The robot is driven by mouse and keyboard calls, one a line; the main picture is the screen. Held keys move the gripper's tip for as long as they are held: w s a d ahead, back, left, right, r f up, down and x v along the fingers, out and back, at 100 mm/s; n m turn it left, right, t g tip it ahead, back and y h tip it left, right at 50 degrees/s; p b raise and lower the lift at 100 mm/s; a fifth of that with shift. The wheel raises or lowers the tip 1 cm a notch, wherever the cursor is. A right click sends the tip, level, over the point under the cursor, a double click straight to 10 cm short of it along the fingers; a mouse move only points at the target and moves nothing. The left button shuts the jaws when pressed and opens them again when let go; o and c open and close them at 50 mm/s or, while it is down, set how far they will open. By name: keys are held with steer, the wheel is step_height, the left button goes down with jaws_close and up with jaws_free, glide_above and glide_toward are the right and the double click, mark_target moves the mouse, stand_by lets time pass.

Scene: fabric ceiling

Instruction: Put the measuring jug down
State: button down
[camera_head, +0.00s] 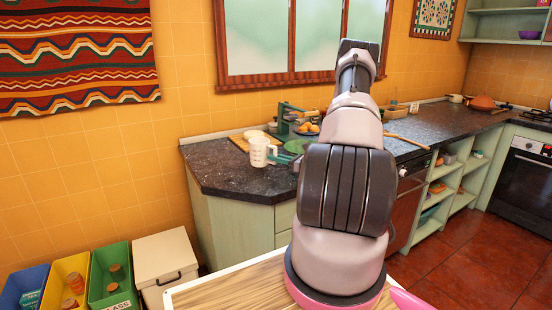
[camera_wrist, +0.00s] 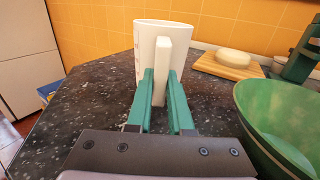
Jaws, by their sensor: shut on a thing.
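The measuring jug (camera_head: 259,152) is white and upright over the left end of the dark countertop (camera_head: 235,179). In the wrist view the jug (camera_wrist: 145,48) stands straight ahead, its handle toward me. My gripper (camera_wrist: 161,78) has green fingers on both sides of the handle and is shut on it. In the head view my gripper (camera_head: 283,158) is to the right of the jug, partly hidden by my arm. The jug's base looks at or very close to the counter; I cannot tell whether it touches.
A green bowl (camera_wrist: 285,112) is close on the right of my gripper. Behind are a wooden board (camera_wrist: 222,68) with a round pale item (camera_wrist: 236,58) and a green stand (camera_wrist: 300,55). Dark counter left of the jug is clear up to its edge.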

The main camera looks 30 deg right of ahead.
steer(key=shift+f, duration=1.1)
steer(key=c, duration=0.7)
jaws_free()
steer(key=shift+c, duration=0.2)
steer(key=shift+o, duration=0.3)
steer(key=o, duration=0.6)
steer(key=shift+v, duration=4.55)
steer(key=shift+r, duration=4.5)
